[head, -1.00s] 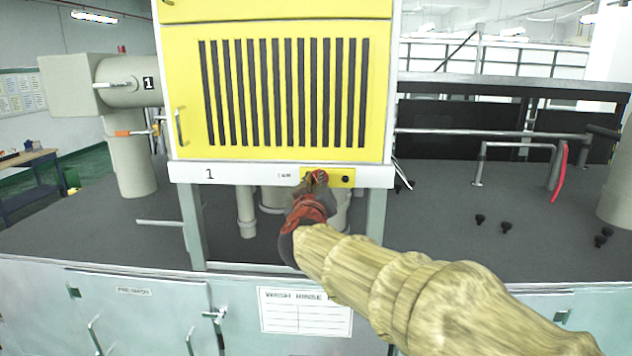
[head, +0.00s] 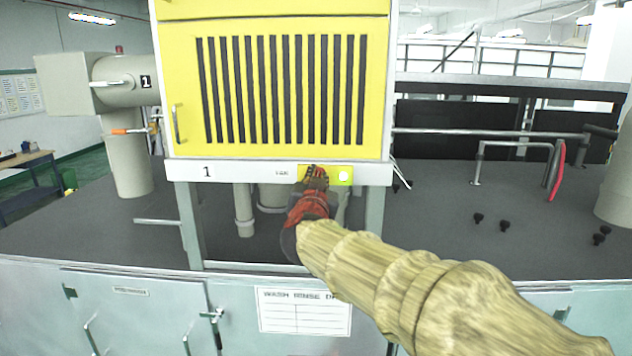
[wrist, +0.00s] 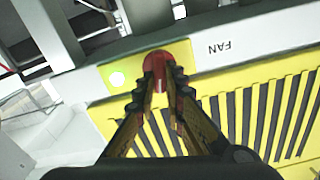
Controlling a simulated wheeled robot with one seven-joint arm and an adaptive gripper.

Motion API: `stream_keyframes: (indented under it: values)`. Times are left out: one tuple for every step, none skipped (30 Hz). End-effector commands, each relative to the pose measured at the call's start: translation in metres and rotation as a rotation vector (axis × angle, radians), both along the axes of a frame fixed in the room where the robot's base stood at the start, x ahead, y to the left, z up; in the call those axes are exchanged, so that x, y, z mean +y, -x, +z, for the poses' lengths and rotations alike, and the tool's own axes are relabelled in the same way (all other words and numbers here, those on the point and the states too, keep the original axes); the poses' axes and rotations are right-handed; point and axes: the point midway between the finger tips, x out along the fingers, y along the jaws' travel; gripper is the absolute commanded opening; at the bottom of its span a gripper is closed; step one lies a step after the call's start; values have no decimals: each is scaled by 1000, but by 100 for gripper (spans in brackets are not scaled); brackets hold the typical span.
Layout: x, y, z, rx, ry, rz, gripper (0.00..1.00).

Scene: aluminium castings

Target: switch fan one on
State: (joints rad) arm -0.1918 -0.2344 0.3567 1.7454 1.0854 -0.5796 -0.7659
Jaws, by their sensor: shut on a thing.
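Fan unit one is the yellow louvred cabinet (head: 280,90) with a white strip marked "1" below it. A small yellow switch plate (head: 310,172) sits on that strip beside a label reading "FAN", which shows upside down in the wrist view. In the wrist view a red knob (wrist: 168,62) is on the plate (wrist: 140,71), and my gripper (wrist: 165,85) is closed around it. A round lamp (wrist: 117,79) beside the knob glows whitish green; it is also lit in the head view (head: 343,176). In the head view my gripper (head: 316,174) hides the knob.
Grey ducting (head: 125,82) with an orange-handled lever (head: 128,131) stands at the left. Metal legs and pipes stand under the cabinet. Several black knobs (head: 479,218) lie on the dark top at the right, near a rail with a red handle (head: 557,172).

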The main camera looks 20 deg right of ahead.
Motion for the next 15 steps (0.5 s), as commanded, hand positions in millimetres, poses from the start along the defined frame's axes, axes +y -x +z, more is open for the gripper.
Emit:
stream_keyframes:
  values:
    - [-1,0,0,-13,-34,0,0]
    - [-1,0,0,-20,-55,-1,0]
    - [-1,0,0,-29,-81,-1,0]
    - [-1,0,0,-36,-101,-1,0]
    - [-2,1,0,-41,-118,-1,0]
    - [-2,1,0,-49,-142,-1,0]
    - [-2,1,0,-54,-158,-1,0]
    - [-2,1,0,-59,-173,-1,0]
    - [-2,1,0,-65,-191,-1,0]
    - [-2,1,0,-69,-204,-1,0]
    - [-2,1,0,-73,-215,-1,0]
    - [-3,1,0,-77,-230,-1,0]
    - [-3,1,0,-79,-238,-1,0]
    - [-3,1,0,-82,-246,-1,0]
    - [-3,1,0,-85,-255,-1,0]
